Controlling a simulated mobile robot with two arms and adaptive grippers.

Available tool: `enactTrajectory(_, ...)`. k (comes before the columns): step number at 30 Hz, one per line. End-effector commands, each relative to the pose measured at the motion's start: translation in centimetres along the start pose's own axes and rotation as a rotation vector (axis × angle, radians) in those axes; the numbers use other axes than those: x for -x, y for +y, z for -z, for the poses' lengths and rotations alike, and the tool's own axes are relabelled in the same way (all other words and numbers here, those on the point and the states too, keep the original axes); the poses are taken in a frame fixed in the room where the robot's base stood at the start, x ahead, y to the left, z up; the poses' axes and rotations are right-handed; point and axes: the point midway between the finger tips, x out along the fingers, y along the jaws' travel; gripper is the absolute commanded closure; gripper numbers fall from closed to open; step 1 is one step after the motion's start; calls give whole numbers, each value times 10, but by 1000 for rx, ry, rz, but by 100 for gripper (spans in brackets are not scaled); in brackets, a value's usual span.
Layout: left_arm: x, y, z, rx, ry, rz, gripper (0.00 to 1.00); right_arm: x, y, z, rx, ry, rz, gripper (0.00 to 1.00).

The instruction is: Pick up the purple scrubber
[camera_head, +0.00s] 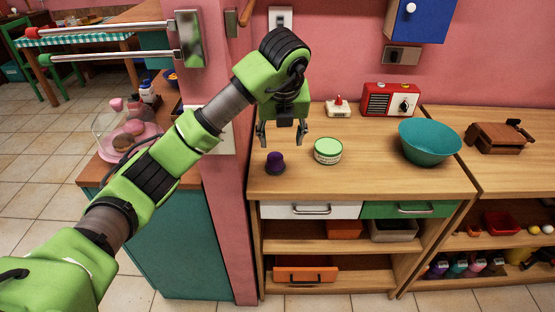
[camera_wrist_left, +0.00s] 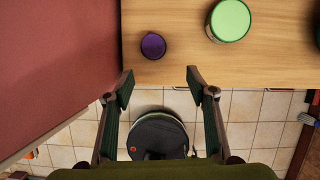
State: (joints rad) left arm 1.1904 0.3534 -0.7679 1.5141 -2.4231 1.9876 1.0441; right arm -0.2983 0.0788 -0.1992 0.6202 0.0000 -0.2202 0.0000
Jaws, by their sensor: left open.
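The purple scrubber (camera_head: 275,162) stands on the wooden counter, near its left front corner, with a dark base and a rounded purple top. In the left wrist view it is a small purple disc (camera_wrist_left: 153,46) near the counter's edge, ahead of the fingertips and left of their middle. My left gripper (camera_head: 282,136) is open and empty, pointing down above the counter by the scrubber, not touching it. Its two fingers also show in the left wrist view (camera_wrist_left: 160,78). My right gripper is in neither view.
A green-lidded tin (camera_head: 328,151) stands just right of the scrubber. Farther right is a teal bowl (camera_head: 429,142); behind are a red radio (camera_head: 390,99) and a small cream-and-red item (camera_head: 338,107). A pink wall pillar (camera_head: 229,200) bounds the counter's left side.

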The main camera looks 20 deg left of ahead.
Motion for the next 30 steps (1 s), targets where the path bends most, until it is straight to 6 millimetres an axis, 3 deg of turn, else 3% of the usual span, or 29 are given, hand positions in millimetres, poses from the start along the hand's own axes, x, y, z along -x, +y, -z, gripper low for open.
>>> enactTrajectory(4, -10, 8, -5, 16, -21, -31, 49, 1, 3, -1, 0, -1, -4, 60)
enactTrajectory(12, -61, 8, -7, 15, -19, -27, 49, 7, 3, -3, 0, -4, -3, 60)
enactTrajectory(22, -89, 10, -11, 13, -19, -25, 49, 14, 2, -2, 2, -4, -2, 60)
enactTrajectory(30, -126, 14, -17, 13, -19, -25, 49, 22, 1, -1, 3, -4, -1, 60)
